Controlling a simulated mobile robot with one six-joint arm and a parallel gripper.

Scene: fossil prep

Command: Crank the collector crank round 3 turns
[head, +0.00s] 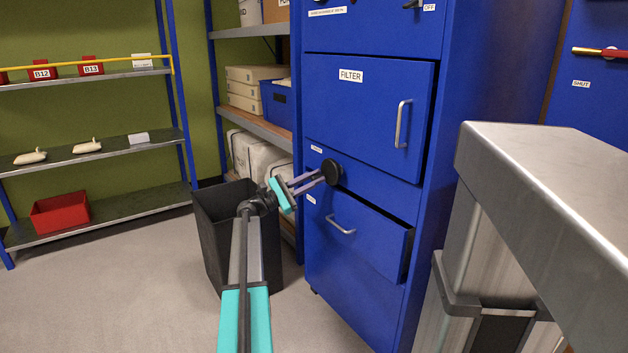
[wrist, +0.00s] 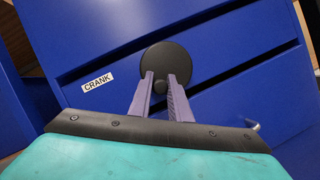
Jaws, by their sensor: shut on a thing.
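The collector crank is a black round disc (head: 333,171) on the front of the blue cabinet, between the FILTER door and the lower drawer. In the wrist view the disc (wrist: 166,58) faces me, with a small dark knob (wrist: 160,87) low on it, left of centre. A CRANK label (wrist: 97,83) is to the left. My gripper (head: 318,179) reaches the disc from the left in the head view. In the wrist view its two purple fingers (wrist: 165,84) are shut on the knob, one on each side.
The FILTER door (head: 368,110) with its handle is above the crank. The lower drawer (head: 350,235) stands slightly out, its handle under my gripper. A black bin (head: 211,240) is close to my arm on the left. A grey metal-topped bench (head: 560,180) is at right.

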